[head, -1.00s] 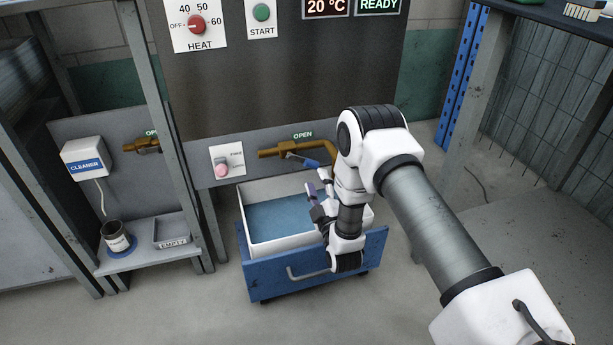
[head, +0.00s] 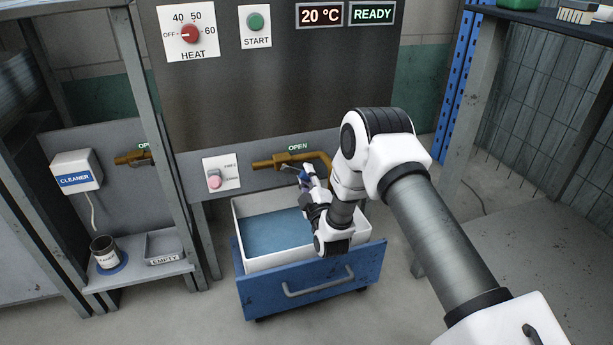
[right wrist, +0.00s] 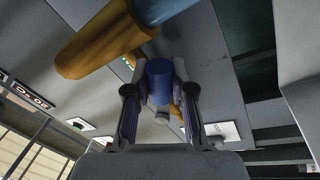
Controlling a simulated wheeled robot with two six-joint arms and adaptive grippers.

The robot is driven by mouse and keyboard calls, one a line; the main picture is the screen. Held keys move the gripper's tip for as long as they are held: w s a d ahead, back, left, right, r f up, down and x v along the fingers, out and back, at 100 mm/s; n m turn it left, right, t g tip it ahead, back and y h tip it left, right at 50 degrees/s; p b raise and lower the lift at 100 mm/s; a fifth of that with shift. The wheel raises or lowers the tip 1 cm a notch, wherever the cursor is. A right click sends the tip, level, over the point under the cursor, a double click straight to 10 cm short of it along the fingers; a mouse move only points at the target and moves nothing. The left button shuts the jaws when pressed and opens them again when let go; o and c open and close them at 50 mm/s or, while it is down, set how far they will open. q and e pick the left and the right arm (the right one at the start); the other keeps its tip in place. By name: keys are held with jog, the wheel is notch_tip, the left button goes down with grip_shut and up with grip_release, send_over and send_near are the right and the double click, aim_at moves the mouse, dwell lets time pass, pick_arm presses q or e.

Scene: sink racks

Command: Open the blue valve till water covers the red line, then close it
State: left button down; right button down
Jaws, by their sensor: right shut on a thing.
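My right gripper (head: 307,182) is shut on the blue valve handle, below the brass pipe (head: 268,164) marked OPEN. In the right wrist view the blue handle (right wrist: 160,88) sits between the two fingers, with the brass pipe (right wrist: 98,42) above it. In the head view the gripper mostly hides the handle, so its exact angle is unclear. Blue water (head: 272,233) stands in the white basin (head: 244,262) below. My right arm covers the basin's right part. No red line can be made out. My left gripper is out of view.
The basin sits in a blue cart (head: 260,293) with a grey handle. A switch panel (head: 222,174) is left of the pipe. A metal post stands right.

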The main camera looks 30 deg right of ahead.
jog(key=shift+w+a+f+m+g+h+p, duration=0.15)
jog(key=shift+a+f+m+h+p, duration=0.2)
jog(key=shift+m, duration=0.7)
jog(key=shift+a+f+m+g+h+p, duration=0.15)
jog(key=shift+a+f+m+p, duration=0.2)
jog(key=shift+m, duration=0.7)
jog(key=shift+w+a+f+m+g+h+p, duration=0.1)
jog(key=shift+a+f+m+g+h+p, duration=0.2)
jog(key=shift+m, duration=0.75)
jog(key=shift+w+a+f+m+g+h+p, duration=0.1)
jog(key=shift+a+f+m+p, duration=0.25)
jog(key=shift+m, duration=0.7)
jog(key=c, duration=1)
grip_release()
jog(key=shift+a, duration=0.1)
